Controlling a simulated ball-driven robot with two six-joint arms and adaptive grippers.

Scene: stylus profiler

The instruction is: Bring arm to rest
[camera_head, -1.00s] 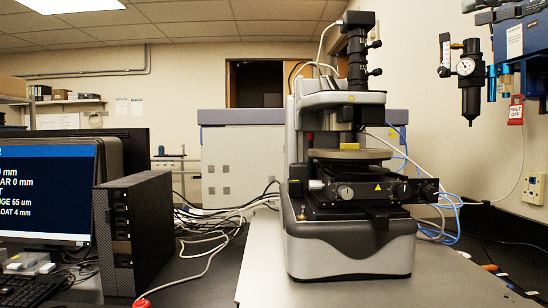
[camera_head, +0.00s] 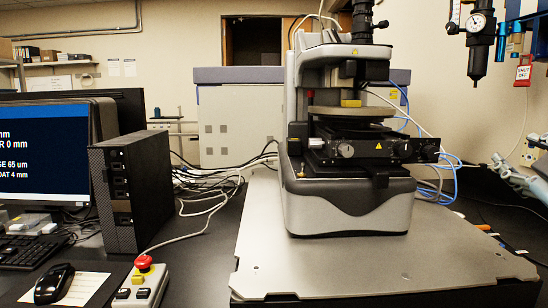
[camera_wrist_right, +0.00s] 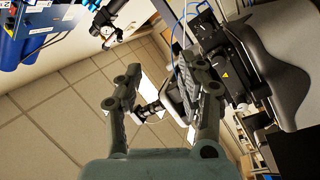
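The stylus profiler (camera_head: 345,205) stands on a grey plate (camera_head: 375,264) in the middle of the head view. Its round stage (camera_head: 350,112) sits below the upper head. My right gripper (camera_head: 513,163) shows at the right edge of the head view, right of the profiler and apart from it. In the right wrist view my right gripper (camera_wrist_right: 165,82) has its two fingers spread, with nothing held between them. The profiler (camera_wrist_right: 275,70) also shows there, tilted, beyond the fingers. My left gripper is in neither view.
A black computer tower (camera_head: 133,192) and a monitor (camera_head: 45,155) stand at left. A control box with a red stop button (camera_head: 144,263) and a mouse (camera_head: 54,283) lie in front. A pressure regulator (camera_head: 479,40) hangs at upper right. Cables and blue tubing run behind the profiler.

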